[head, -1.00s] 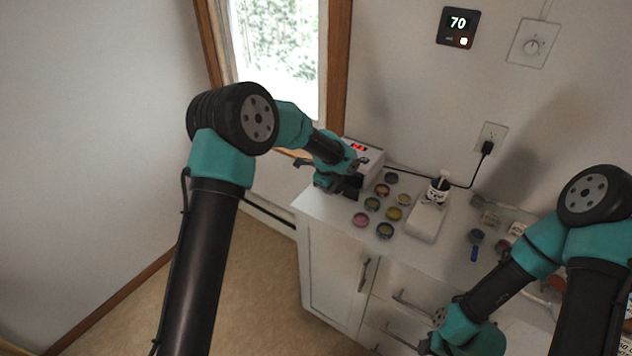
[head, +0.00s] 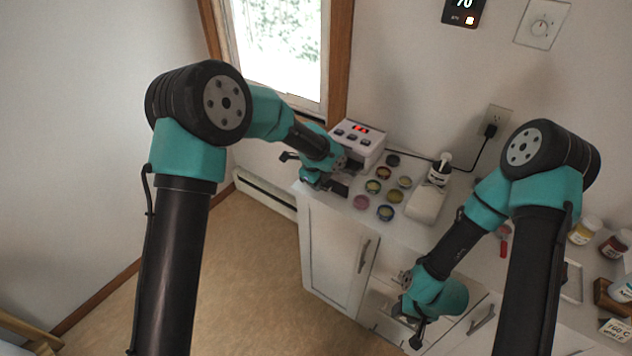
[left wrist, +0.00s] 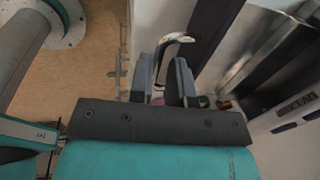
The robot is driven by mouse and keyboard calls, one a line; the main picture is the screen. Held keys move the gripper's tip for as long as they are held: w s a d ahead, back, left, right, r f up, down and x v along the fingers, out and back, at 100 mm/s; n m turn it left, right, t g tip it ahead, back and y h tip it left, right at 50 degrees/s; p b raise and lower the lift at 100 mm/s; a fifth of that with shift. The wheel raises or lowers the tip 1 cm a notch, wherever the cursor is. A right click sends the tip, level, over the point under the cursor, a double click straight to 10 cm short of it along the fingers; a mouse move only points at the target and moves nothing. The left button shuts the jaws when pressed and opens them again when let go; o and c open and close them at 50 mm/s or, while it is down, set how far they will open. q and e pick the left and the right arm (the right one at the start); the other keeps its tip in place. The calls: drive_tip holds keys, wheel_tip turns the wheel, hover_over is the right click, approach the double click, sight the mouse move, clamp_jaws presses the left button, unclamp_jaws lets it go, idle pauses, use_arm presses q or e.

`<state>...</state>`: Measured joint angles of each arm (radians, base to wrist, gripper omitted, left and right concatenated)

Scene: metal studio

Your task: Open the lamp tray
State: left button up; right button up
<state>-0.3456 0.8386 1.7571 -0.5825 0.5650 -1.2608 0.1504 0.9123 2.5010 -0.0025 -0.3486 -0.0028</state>
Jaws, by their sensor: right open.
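The lamp is a small white box (head: 345,137) with a red display and dark buttons, at the counter's far-left corner. Its tray shows as a dark front (left wrist: 214,38) in the left wrist view, standing out from the lamp. A curved metal tray handle (left wrist: 178,38) runs between the fingers of my left gripper (left wrist: 162,72), which appears shut on it; the finger contact is partly hidden. The left gripper also shows beside the lamp in the head view (head: 325,183). My right gripper (head: 410,325) is open and empty, in front of the cabinet drawers.
Several small colored pots (head: 385,212) stand right of the lamp, close to my left gripper. Jars (head: 584,230) stand at the right.

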use_arm(q)
drive_tip(key=o, duration=0.3)
wheel_tip(320, 180, up, 17)
drive_tip(key=s+a, duration=0.1)
drive_tip(key=s, duration=0.1)
drive_tip(key=shift+s+a, duration=0.2)
drive_tip(key=shift+s, duration=0.15)
idle(0.4)
drive_tip(key=s+a+f+n+h, duration=0.1)
drive_tip(key=s+a+f+n, duration=0.25)
drive_tip(key=f, duration=0.55)
drive_tip(key=s+a+f+n+g+h, duration=0.1)
drive_tip(key=s+a+f+n, duration=0.15)
drive_tip(key=f+n, duration=0.4)
drive_tip(key=s+a+f+n+h, duration=0.1)
drive_tip(key=s+a+f+n, duration=0.2)
drive_tip(key=f, duration=0.7)
drive_tip(key=s+a+f+n, duration=0.3)
drive_tip(key=s+f+n, duration=0.3)
drive_tip(key=s, duration=0.3)
drive_tip(key=s+a+f+n, duration=0.4)
drive_tip(key=s+f+n, duration=0.1)
drive_tip(key=s, duration=0.5)
drive_tip(key=shift+s+a+f+n, duration=0.2)
drive_tip(key=shift+f+n, duration=0.15)
drive_tip(key=shift+n, duration=0.45)
